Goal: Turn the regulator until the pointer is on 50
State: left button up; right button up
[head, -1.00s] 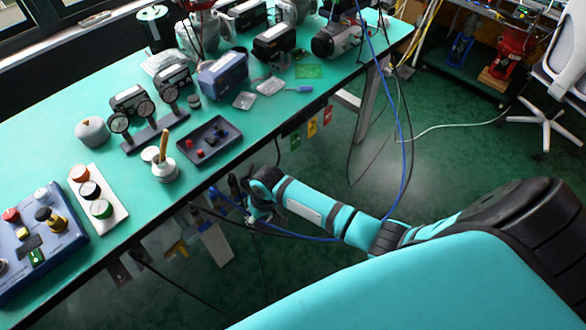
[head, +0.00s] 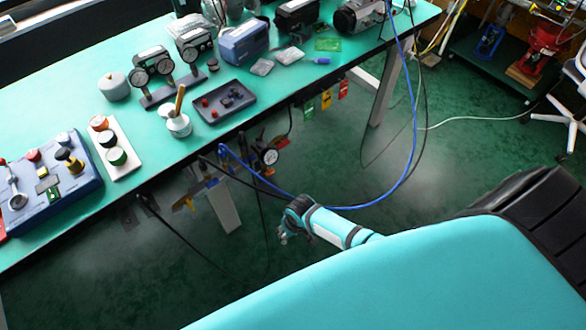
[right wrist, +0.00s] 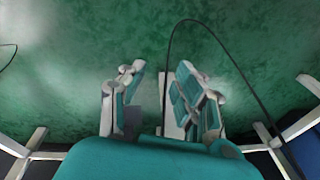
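A round white-faced gauge (head: 269,157) with a dark fitting hangs under the front edge of the table. It looks like part of the regulator, with a blue hose close by. Its pointer and numbers are too small to read. My right gripper (head: 284,232) is below and slightly right of the gauge, clear of it, over the floor. In the right wrist view my right gripper (right wrist: 160,82) has its fingers apart with nothing between them. The gauge does not show in that view. My left gripper is not in view.
The green table (head: 60,105) carries two gauge units (head: 160,70), a dark tray (head: 225,100) and a blue control box (head: 50,185). A blue hose (head: 385,190) and black cables loop from the table edge near my right arm. Coloured tags (head: 326,98) hang to the right.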

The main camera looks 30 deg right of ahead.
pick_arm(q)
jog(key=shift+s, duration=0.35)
pick_arm(e)
jog(key=shift+s+d+f, duration=0.1)
jog(key=shift+s+f, duration=0.55)
jog(key=shift+s, duration=0.1)
jog(key=s+d+f+n, duration=0.1)
jog(key=s+f, duration=0.3)
jog(key=s, duration=0.6)
jog(key=s+d+f+n, duration=0.1)
jog(key=s+f, duration=0.4)
jog(key=s, duration=0.5)
jog(key=s+d+f+n+h, duration=0.1)
jog(key=s+f, duration=0.3)
jog(key=s, duration=0.6)
jog(key=shift+s+d+f+g, duration=0.3)
jog(key=shift+d+f, duration=0.1)
jog(key=shift+d, duration=0.25)
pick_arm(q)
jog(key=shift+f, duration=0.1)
pick_arm(e)
jog(key=shift+d, duration=0.1)
